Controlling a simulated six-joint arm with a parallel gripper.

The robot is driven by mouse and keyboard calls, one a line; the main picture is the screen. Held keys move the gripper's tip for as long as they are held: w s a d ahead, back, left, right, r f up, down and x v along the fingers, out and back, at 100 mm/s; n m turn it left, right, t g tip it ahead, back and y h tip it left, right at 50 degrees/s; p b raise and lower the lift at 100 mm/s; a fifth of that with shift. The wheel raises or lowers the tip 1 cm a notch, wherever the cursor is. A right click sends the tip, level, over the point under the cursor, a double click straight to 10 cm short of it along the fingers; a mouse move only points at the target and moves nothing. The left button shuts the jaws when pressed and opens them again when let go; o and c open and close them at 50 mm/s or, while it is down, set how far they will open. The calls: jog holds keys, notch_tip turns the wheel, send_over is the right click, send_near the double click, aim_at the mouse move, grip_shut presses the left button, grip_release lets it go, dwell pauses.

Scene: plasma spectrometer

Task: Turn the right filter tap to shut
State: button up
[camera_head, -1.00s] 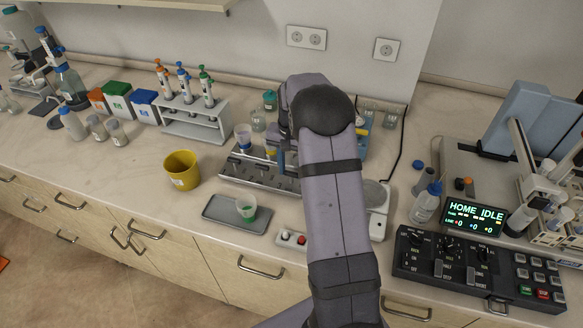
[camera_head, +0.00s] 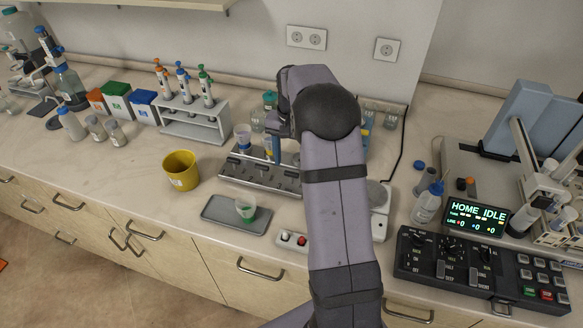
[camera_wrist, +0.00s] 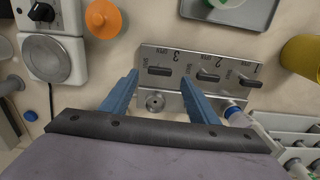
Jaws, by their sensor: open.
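The filter manifold (camera_head: 232,176) is a grey metal rack with a row of taps. In the wrist view its front plate (camera_wrist: 182,57) shows upside down, with black levers numbered 1, 2 and 3. The right filter tap, number 3 (camera_wrist: 159,71), is leftmost there; its lever lies along the row. Tap 2 (camera_wrist: 208,77) and tap 1 (camera_wrist: 247,83) are to its right. My gripper (camera_wrist: 160,78) is open, its blue fingers apart with tap 3 between the tips in the picture. Contact and height cannot be told. My arm hides the manifold's right end in the head view.
A clear cup (camera_head: 242,132) stands at the manifold's left. A grey tray (camera_head: 218,222) with a green-filled cup (camera_head: 246,207) lies in front, with a yellow beaker (camera_head: 181,170) to the left. A switch box (camera_head: 293,240) is near the bench edge. An orange round thing (camera_wrist: 103,19) shows near tap 3.

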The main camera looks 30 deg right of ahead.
jog(key=shift+r+b, duration=0.35)
jog(key=shift+r, duration=1.5)
jog(key=shift+r, duration=0.15)
notch_tip(320, 180, up, 8)
jog(key=p, duration=0.8)
send_over(291, 173)
jog(key=shift+d, duration=0.1)
